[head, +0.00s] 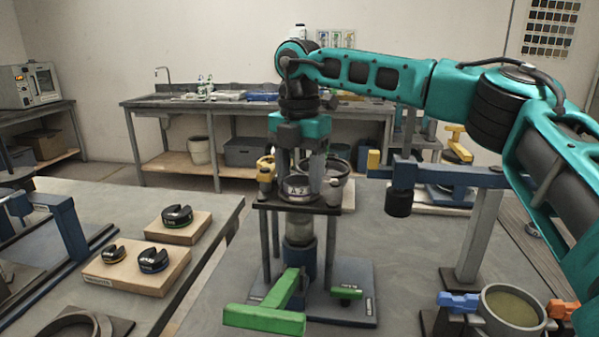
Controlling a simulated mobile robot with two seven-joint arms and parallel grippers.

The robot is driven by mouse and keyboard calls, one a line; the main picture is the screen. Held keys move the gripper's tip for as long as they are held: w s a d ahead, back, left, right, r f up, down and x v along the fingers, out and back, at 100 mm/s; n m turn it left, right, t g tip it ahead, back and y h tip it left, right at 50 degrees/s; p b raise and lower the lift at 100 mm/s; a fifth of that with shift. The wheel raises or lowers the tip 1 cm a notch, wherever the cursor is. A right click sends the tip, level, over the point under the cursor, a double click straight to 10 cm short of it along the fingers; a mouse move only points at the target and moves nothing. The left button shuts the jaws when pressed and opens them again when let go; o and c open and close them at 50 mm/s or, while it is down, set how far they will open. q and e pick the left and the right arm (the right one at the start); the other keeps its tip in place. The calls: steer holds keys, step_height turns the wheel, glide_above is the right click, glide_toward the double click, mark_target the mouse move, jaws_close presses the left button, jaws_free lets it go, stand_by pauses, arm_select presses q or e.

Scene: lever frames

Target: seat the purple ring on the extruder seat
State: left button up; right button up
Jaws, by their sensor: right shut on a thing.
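My right gripper (302,178) points down over the extruder stand, with its fingers shut on a grey-looking ring marked "A 2" (297,188). I take this as the purple ring, though no purple shows clearly. The ring is at the top plate of the extruder stand (272,205), at the seat. The fingers partly hide the seat, so I cannot tell whether the ring rests fully in it. My left gripper is not in view.
Wooden blocks (135,277) with several dark banded rings stand on the left table. A blue-armed fixture (450,174) with a grey post stands right of the extruder. The grey tabletop between is clear.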

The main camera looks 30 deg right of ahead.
steer(key=shift+f, duration=0.45)
steer(key=o, duration=1.2)
steer(key=shift+s+r, duration=0.1)
steer(key=shift+r, duration=0.3)
step_height(320, 180, up, 12)
steer(key=shift+d+r+p, duration=0.1)
steer(key=shift+r+p, duration=0.05)
steer(key=shift+p, duration=0.4)
